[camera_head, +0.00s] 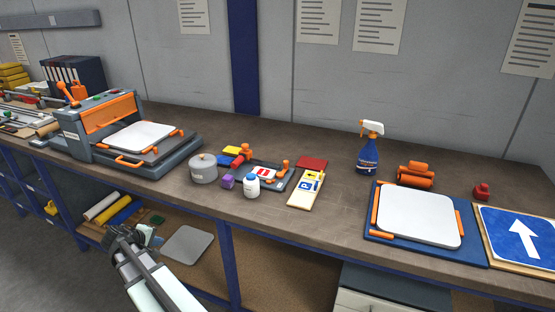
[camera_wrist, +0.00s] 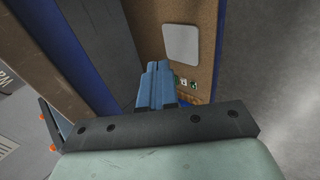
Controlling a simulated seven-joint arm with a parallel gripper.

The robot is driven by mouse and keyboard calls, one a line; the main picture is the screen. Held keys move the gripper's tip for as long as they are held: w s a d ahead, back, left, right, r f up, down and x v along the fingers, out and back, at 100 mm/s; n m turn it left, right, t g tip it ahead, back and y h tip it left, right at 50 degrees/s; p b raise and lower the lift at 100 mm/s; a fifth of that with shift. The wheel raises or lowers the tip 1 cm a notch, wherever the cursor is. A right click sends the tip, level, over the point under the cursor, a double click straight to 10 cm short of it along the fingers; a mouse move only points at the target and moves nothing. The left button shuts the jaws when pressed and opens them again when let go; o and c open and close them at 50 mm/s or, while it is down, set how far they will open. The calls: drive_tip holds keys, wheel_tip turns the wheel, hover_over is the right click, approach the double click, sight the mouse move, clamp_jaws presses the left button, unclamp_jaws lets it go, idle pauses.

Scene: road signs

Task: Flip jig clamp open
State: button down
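A small dark grey jig (camera_head: 276,180) lies mid-bench with a red-and-white sign plate (camera_head: 264,173) on it. An orange-red clamp handle (camera_head: 241,156) stands at its back left, and an orange part (camera_head: 285,165) at its right. At the right, a blue board (camera_head: 378,236) bears a white plate (camera_head: 418,217) between orange edge pieces, with an orange clamp-like part (camera_head: 415,174) at its back edge. I cannot tell which is the clamp meant. My gripper (camera_head: 134,234) is low in front of the bench, apart from these. In the wrist view its blue fingers (camera_wrist: 158,70) are together and empty.
A grey press (camera_head: 120,135) with orange handles stands left. A grey pot (camera_head: 203,169), purple block (camera_head: 228,182) and white bottle (camera_head: 252,187) crowd the small jig's front left. A spray bottle (camera_head: 368,150) stands behind. The bench front edge is between my gripper and the bench top.

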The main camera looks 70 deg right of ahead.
sight(283, 169)
drive_tip(key=d+r+m, duration=0.1)
drive_tip(key=d+r, duration=0.4)
drive_tip(key=s+d+r+m+h, duration=0.1)
drive_tip(key=d+r, duration=0.4)
drive_tip(key=r, duration=0.1)
drive_tip(key=s+d+r+m+h, duration=0.1)
drive_tip(key=d+r, duration=0.4)
drive_tip(key=shift+s+r+g, duration=0.25)
drive_tip(key=shift+r+g, duration=0.15)
drive_tip(key=s+d+r+m+g+y, duration=0.1)
drive_tip(key=s+d+r+m+y, duration=0.1)
drive_tip(key=s+d+r+m, duration=0.3)
drive_tip(key=s+d+r+m+g+y, duration=0.1)
drive_tip(key=s+d+r+m, duration=0.4)
drive_tip(key=s+d, duration=0.9)
drive_tip(key=shift+s+m+g+y, duration=0.35)
drive_tip(key=shift+s+y, duration=0.35)
drive_tip(key=shift+s, duration=0.5)
